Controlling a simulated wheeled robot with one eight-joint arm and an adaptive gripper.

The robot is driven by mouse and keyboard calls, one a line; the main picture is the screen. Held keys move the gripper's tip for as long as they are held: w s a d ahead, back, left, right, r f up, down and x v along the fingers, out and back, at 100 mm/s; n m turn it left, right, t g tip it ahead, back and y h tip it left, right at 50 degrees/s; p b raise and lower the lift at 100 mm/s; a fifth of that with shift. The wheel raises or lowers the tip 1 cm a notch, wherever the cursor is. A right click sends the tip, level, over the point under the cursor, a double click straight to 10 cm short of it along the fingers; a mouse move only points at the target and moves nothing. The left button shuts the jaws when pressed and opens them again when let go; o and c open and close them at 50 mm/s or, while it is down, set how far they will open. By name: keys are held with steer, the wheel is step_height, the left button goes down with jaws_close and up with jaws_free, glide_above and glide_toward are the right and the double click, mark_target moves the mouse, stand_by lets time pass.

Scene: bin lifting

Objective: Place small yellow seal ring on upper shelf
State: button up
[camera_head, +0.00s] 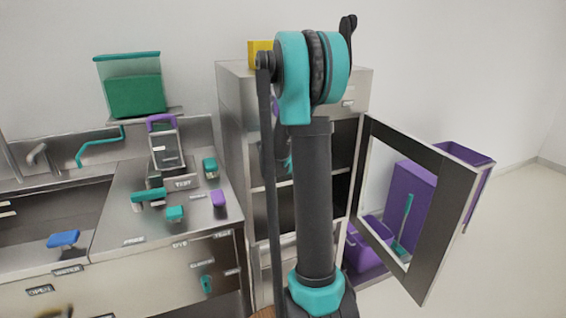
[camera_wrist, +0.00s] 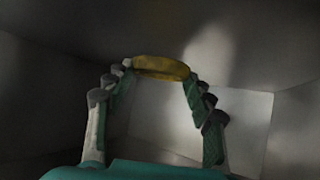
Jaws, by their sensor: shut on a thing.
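The small yellow seal ring (camera_wrist: 161,66) is between my fingertips in the wrist view, seen nearly edge-on. My gripper (camera_wrist: 158,72) is shut on it, with one finger on each side. They are inside a dim metal space with plain walls. In the head view my arm blocks much of the steel cabinet (camera_head: 232,120), whose door stands open. A shelf edge (camera_head: 342,174) shows beside the arm, with a dark compartment above it. The ring is hidden in the head view. I cannot tell whether the ring touches a shelf.
The open cabinet door (camera_head: 440,220) swings out to the right, with purple bins (camera_head: 410,190) behind it. A yellow object (camera_head: 258,52) sits on top of the cabinet. On the left is a steel counter (camera_head: 120,215) with several small teal and purple pieces and a green-filled container (camera_head: 130,88).

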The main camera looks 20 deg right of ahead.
steer(key=shift+f, duration=0.85)
steer(key=o, duration=1)
steer(key=shift+f, duration=0.1)
steer(key=v, duration=1.2)
steer(key=s+a+f+n+g+y, duration=0.1)
steer(key=s+a+f, duration=0.3)
steer(key=s, duration=0.6)
steer(key=s+a+f+n+g+y, duration=0.2)
steer(key=s+f, duration=0.4)
steer(key=s, duration=0.4)
steer(key=s+a+f+n+g+y, duration=0.2)
steer(key=s+a+f, duration=0.3)
steer(key=s, duration=0.5)
steer(key=shift+a+f+n+y, duration=0.35)
steer(key=shift+a+n+y, duration=0.15)
steer(key=shift+a+n, duration=0.2)
